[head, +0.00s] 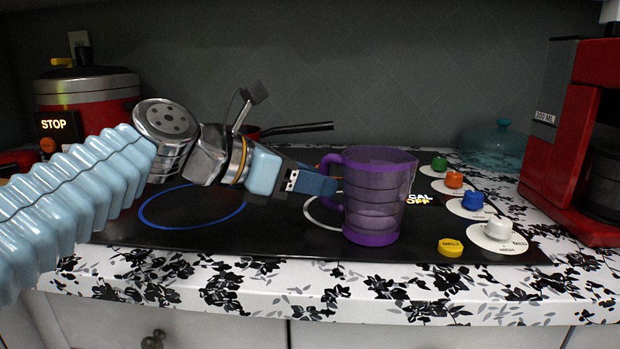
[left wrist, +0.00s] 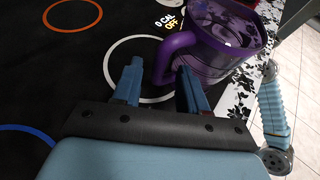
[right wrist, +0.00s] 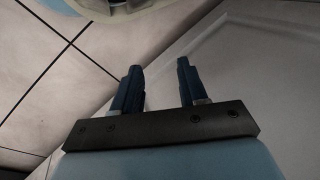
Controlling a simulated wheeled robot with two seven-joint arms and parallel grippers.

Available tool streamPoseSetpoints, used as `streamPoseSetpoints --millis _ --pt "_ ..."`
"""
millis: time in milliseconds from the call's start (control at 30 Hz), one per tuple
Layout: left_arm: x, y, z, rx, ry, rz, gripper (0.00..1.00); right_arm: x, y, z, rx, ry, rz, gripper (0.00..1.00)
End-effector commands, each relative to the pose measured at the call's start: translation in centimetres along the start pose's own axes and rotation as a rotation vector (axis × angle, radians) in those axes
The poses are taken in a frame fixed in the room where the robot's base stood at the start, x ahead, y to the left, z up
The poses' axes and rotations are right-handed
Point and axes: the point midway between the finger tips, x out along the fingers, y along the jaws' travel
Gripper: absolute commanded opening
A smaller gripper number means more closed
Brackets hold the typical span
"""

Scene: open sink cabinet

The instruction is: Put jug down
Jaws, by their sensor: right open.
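The purple see-through jug (head: 375,205) stands upright on the black cooktop, near its front edge, with its handle toward the left. My left gripper (head: 330,187) is at the handle. In the left wrist view, the jug (left wrist: 225,40) is just beyond the left gripper's tips (left wrist: 158,68). These fingers are spread about as wide as those of the right gripper, and the handle (left wrist: 172,50) lies at or just beyond the gap. I cannot tell whether a finger touches it. My right gripper (right wrist: 160,68) is open and empty, away from the jug, and not in the head view.
The black cooktop (head: 280,235) has ring markings and coloured knobs on its right. A yellow button (head: 450,247) is close to the jug. A red coffee machine (head: 570,150) stands right, a red pot (head: 90,92) left. A dark pan handle (head: 300,128) lies behind my left gripper.

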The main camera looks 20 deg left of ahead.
Motion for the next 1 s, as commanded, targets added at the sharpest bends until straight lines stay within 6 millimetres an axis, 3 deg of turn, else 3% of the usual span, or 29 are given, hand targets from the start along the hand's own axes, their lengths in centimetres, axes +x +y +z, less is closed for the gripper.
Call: streamPoseSetpoints --millis 267,700,1000 --pt "-0.8 0.0 0.3 0.001 -0.001 0.002 0.43 -0.1 -0.1 0.0 0.000 0.000 0.000 0.43" --pt "-10.1 0.0 0.3 0.001 -0.002 0.002 0.43 -0.5 -0.2 0.0 -0.001 -0.001 -0.001 0.43" --pt "-12.2 0.0 0.2 0.000 0.000 -0.001 0.43 -0.6 -0.3 0.0 -0.001 -0.001 -0.001 0.43"
